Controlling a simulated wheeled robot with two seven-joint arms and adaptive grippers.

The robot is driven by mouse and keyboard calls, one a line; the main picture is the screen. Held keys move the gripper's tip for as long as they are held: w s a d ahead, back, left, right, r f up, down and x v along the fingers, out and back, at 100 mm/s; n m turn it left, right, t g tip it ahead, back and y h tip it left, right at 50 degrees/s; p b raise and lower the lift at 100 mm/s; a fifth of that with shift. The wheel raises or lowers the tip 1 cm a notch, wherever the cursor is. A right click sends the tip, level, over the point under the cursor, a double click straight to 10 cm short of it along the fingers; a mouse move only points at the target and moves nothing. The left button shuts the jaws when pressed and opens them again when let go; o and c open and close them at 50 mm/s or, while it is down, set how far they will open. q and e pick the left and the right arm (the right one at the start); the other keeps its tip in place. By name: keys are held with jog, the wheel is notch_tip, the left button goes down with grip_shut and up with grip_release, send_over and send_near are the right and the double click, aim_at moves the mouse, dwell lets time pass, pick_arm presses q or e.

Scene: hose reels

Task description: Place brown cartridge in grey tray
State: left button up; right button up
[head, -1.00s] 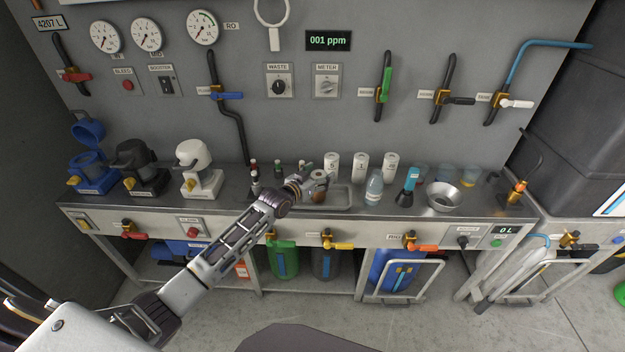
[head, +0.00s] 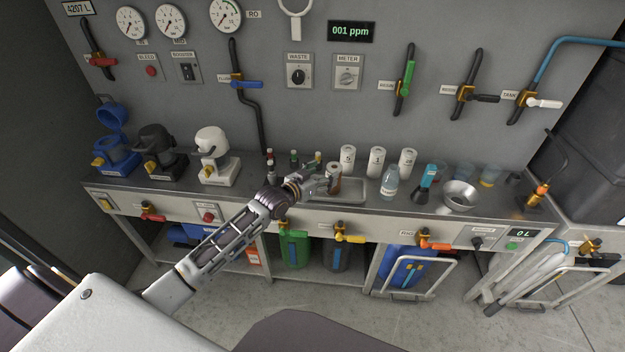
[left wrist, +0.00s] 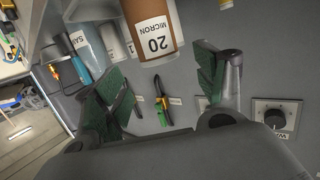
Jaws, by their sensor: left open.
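The brown cartridge (head: 333,185) has a white upper end and stands on the bench by the left end of the grey tray (head: 353,191). I cannot tell whether its base is inside the tray. In the left wrist view the cartridge (left wrist: 150,32) shows a white "20 MICRON" label, and its far part is cut off by the top edge. My left gripper (head: 321,183) is at the cartridge's left side. In the left wrist view its green-padded fingers (left wrist: 162,85) are spread wide, with the cartridge ahead between them and no grip on it. My right gripper is not in view.
White numbered cartridges (head: 377,161) stand behind the tray. A clear bottle (head: 389,185), a blue-topped tool (head: 425,182) and a metal bowl (head: 460,196) stand to its right. Coloured valves line the bench front.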

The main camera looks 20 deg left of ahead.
pick_arm(q)
jog(key=v, duration=0.5)
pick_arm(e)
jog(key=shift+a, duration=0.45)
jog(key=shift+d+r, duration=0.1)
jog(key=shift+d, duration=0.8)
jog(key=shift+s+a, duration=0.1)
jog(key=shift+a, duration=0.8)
